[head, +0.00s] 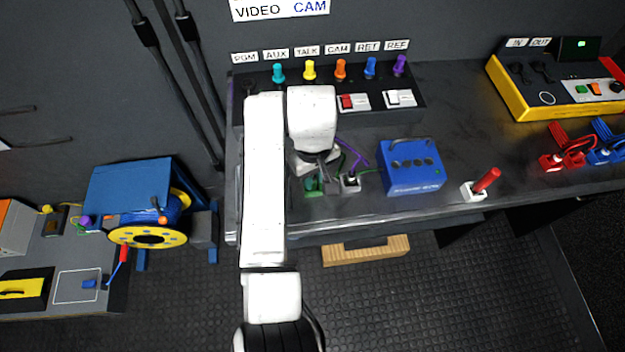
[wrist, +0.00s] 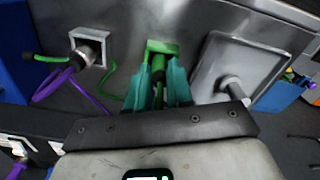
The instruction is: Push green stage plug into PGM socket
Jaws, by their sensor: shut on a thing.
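The green plug (wrist: 158,68) shows in the wrist view between the two teal fingers of my gripper (wrist: 158,88), which are shut on it. A green block (wrist: 176,47) sits right behind its tip; I cannot tell whether the plug is still seated in it. In the head view the green block (head: 311,187) is near the bench's front edge, and my gripper (head: 320,168) is over it, partly hidden by my arm. The dark PGM socket (head: 248,87) is at the panel's left end, under the PGM label (head: 244,57), partly beside my arm.
Teal, yellow, orange, blue and purple plugs stand in the AUX to REF sockets. A grey block (head: 350,183) with a plug and purple cable is right of my gripper. A blue box (head: 411,167) and red-handled lever (head: 486,181) stand farther right. Green and purple cables lie close by.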

